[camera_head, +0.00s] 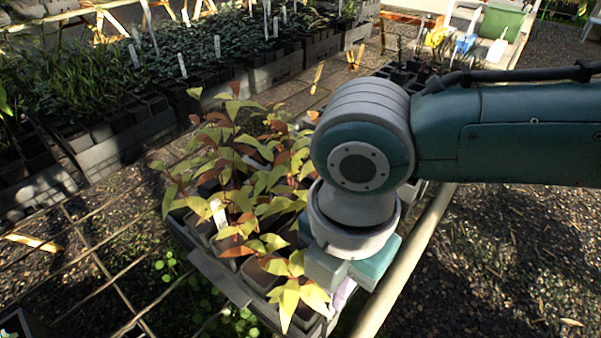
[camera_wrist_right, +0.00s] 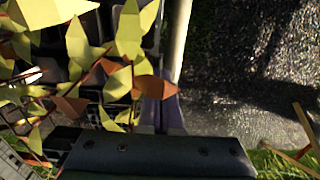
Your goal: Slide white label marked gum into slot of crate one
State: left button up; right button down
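My right gripper (camera_head: 343,293) points down at the near right edge of a grey crate (camera_head: 221,277) of potted seedlings. Its fingertips are mostly hidden by my wrist and leaves. A pale purple piece shows below the wrist, and in the right wrist view a purple piece (camera_wrist_right: 160,108) stands beyond the dark gripper body; I cannot tell whether it is a finger or something held. A white label (camera_head: 218,213) stands upright among the seedlings, apart from the gripper; its writing is unreadable. The crate's slot and number cannot be made out. My left gripper is not in view.
Yellow-green and rust leaves (camera_head: 287,295) crowd around the gripper. A pale rail (camera_head: 410,255) runs along the crate's right side. A wire grid (camera_head: 95,258) lies at left. Trays of dark plants (camera_head: 120,135) with white labels stand behind. Gravel at right is open.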

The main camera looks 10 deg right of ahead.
jog(key=shift+f, duration=0.25)
jog(key=c, duration=1)
grip_release()
jog(key=shift+r, duration=0.25)
notch_tip(320, 180, up, 9)
jog(key=shift+f+p, duration=0.2)
jog(key=shift+p, duration=0.65)
jog(key=shift+r, duration=0.45)
